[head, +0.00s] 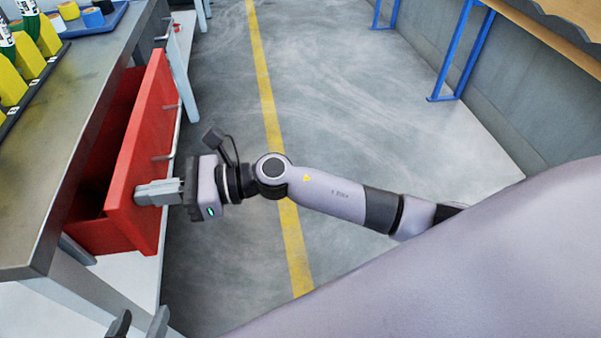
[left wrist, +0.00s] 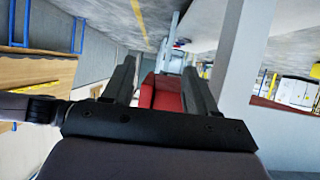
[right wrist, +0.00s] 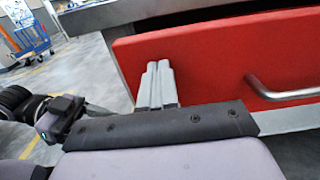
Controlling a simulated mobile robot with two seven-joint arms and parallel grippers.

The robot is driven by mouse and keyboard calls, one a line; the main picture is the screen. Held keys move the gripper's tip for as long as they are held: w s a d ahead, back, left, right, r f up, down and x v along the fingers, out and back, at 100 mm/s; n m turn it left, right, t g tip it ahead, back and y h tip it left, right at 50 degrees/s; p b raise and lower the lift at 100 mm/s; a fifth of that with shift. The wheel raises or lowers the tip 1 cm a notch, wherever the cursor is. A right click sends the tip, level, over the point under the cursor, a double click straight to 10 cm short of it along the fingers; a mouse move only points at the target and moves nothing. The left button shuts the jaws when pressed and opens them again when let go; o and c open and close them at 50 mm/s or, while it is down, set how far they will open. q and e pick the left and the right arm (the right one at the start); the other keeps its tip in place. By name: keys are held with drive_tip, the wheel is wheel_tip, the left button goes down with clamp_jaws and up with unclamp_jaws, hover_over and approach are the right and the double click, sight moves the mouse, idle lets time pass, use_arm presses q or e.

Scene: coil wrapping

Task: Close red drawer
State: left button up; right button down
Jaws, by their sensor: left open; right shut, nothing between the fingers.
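The red drawer (head: 150,130) stands pulled out of the workbench at the left of the head view, with its dark red inside showing. Its front carries metal handles; one handle (right wrist: 285,92) shows in the right wrist view. My right gripper (head: 142,193) is shut and empty, its fingertips at the near part of the drawer front, seemingly touching it. It also shows in the right wrist view (right wrist: 158,70). My left gripper (head: 138,322) is open near the bottom edge of the head view, below the drawer. In the left wrist view, red shows between its fingers (left wrist: 161,80).
The grey workbench top (head: 75,100) lies above the drawer, with yellow holders (head: 30,60) and a blue tray (head: 95,25) on it. The floor to the right is clear, with a yellow line (head: 265,80). A blue-legged table (head: 465,50) stands at the far right.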

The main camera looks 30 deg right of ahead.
drive_tip(key=b+x, duration=0.1)
drive_tip(key=x, duration=0.7)
drive_tip(key=shift+b, duration=0.3)
use_arm(q)
drive_tip(key=shift+w+d+h, duration=0.2)
drive_tip(key=shift+d+h, duration=0.3)
drive_tip(key=shift+d, duration=0.35)
use_arm(e)
drive_tip(key=shift+a+r, duration=0.1)
drive_tip(key=shift+a, duration=0.1)
use_arm(q)
drive_tip(key=shift+r, duration=0.1)
use_arm(e)
drive_tip(key=shift+w, duration=0.1)
